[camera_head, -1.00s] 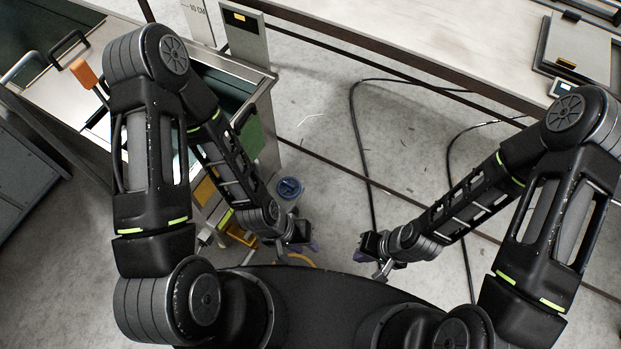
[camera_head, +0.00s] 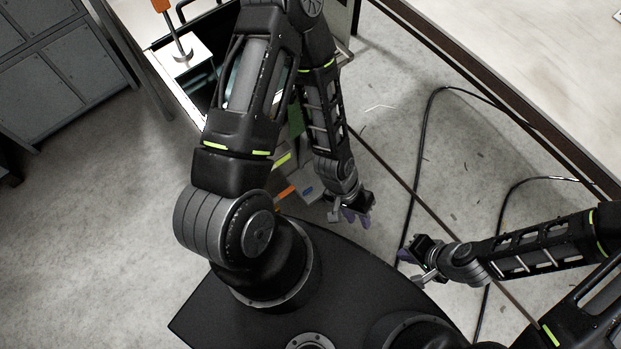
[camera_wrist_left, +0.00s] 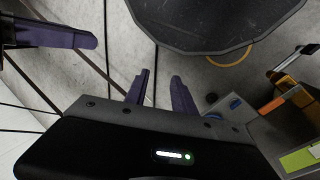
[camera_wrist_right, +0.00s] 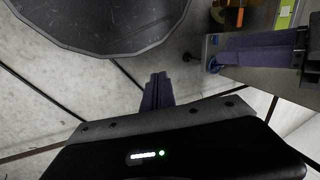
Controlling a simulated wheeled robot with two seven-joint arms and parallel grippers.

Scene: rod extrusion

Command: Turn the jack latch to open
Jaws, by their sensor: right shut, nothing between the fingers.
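I cannot clearly make out the jack latch. A yellow part with a thin metal rod (camera_wrist_left: 297,92) shows at the right of the left wrist view, beside an orange bar (camera_wrist_left: 272,105) and a blue round piece (camera_wrist_left: 237,104) on a grey housing. In the head view the orange bar (camera_head: 286,192) sits left of my left gripper (camera_head: 352,216). The left fingers (camera_wrist_left: 160,92) are apart and empty, pointing over the floor. My right gripper (camera_head: 412,263) is further right, clear of the machine; its fingers (camera_wrist_right: 157,90) are together with nothing between them.
An orange-handled tool (camera_head: 182,52) stands on a white plate at the machine's top left. Grey cabinets (camera_head: 50,60) stand at the far left. A light table (camera_head: 540,60) is at upper right. Black cables (camera_head: 425,130) lie on the floor between.

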